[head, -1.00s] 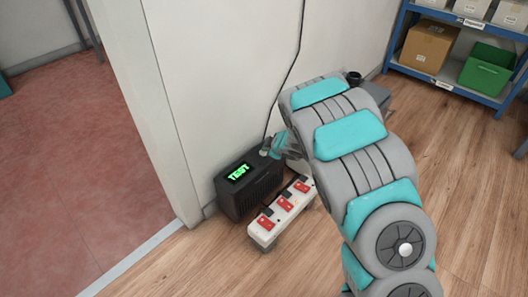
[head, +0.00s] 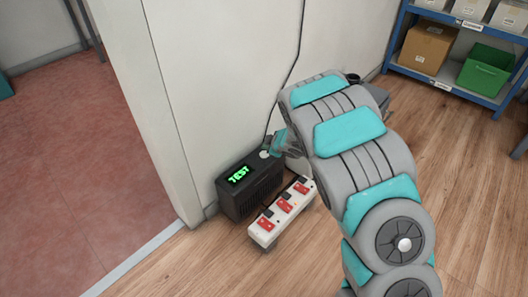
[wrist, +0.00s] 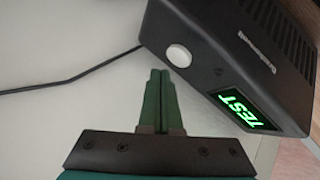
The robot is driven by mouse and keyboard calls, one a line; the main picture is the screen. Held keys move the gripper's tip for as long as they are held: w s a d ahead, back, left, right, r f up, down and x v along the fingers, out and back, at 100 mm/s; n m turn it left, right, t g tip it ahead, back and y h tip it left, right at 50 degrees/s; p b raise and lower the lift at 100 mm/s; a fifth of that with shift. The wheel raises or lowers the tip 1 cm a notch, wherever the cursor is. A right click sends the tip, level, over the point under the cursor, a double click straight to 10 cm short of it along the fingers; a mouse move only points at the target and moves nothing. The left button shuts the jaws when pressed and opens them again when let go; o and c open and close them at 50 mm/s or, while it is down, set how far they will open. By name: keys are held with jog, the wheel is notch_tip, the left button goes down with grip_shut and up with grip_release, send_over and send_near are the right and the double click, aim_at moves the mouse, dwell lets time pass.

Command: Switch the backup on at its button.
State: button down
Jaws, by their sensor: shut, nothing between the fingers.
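The backup unit (head: 247,189) is a black box on the floor against the white wall, with a lit green "TEST" display (head: 238,174). In the wrist view the unit (wrist: 235,50) fills the upper right, with its display (wrist: 247,108) lit. Its round white button (wrist: 179,54) shows there, and in the head view (head: 264,154). My gripper (wrist: 159,72) is shut and empty, its green fingertips together just short of the button, with a small gap in the picture. In the head view my gripper (head: 272,149) is beside the button, partly hidden by my arm.
A white power strip (head: 283,211) with red switches stands in front of the unit. A black cable (head: 287,75) runs down the wall. A blue shelf (head: 448,83) holds boxes and a green crate (head: 486,69). Open wood floor lies in front.

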aim_at(266, 155)
jog(key=shift+r+p, duration=2.2)
jog(key=shift+r, duration=0.25)
jog(key=shift+f, duration=0.1)
